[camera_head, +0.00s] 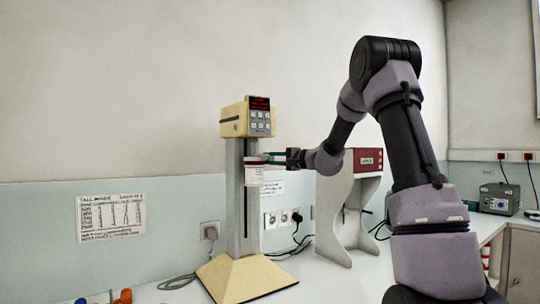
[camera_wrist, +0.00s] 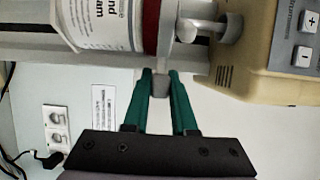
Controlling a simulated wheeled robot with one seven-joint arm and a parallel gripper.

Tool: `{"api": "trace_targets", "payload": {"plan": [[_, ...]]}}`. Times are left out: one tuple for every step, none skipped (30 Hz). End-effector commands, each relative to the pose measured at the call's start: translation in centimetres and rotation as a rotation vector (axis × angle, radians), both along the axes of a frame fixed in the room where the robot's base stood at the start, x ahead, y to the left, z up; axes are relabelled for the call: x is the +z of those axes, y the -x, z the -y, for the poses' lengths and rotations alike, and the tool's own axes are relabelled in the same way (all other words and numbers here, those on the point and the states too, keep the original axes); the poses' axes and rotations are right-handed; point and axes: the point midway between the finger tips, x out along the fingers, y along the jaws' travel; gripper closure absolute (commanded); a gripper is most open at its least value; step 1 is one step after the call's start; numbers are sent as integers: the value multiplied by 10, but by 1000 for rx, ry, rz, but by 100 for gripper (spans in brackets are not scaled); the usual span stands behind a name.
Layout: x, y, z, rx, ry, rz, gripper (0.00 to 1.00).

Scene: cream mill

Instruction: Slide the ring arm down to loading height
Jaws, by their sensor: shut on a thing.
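The cream mill (camera_head: 258,118) stands against the wall, its head on top of a grey column (camera_head: 235,200). A white jar (camera_head: 254,177) with a red rim hangs high on the column, just below the head. My gripper (camera_head: 268,156) reaches in from the right, level with the jar's top. In the wrist view its green fingers (camera_wrist: 161,78) are shut on a small grey tab (camera_wrist: 161,88), seemingly part of the ring arm; the ring itself is mostly hidden. The jar (camera_wrist: 105,22) shows beside the fingertips, next to a white shaft (camera_wrist: 203,28) from the head (camera_wrist: 265,50).
The mill's cream base (camera_head: 245,280) rests on the white bench. A grey stand with a red-fronted unit (camera_head: 367,162) is close on the right, behind my arm. Sockets and cables (camera_head: 290,217) are behind. Small orange and blue items (camera_head: 122,297) lie at front left.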

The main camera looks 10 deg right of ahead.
Motion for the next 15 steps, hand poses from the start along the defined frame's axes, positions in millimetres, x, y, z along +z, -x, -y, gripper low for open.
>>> {"api": "trace_targets", "payload": {"plan": [[0,0,0,-1,0,0,100],[1,0,0,-1,0,0,100],[1,0,0,-1,0,0,100],[1,0,0,-1,0,0,100],[1,0,0,-1,-1,1,67],[1,0,0,-1,-1,1,52],[1,0,0,-1,0,1,45],[1,0,0,-1,0,1,45],[1,0,0,-1,0,1,45],[1,0,0,-1,0,1,45],[1,0,0,-1,0,1,45],[1,0,0,-1,0,1,45],[1,0,0,-1,0,1,45],[1,0,0,-1,0,1,45],[1,0,0,-1,0,1,45]]}}
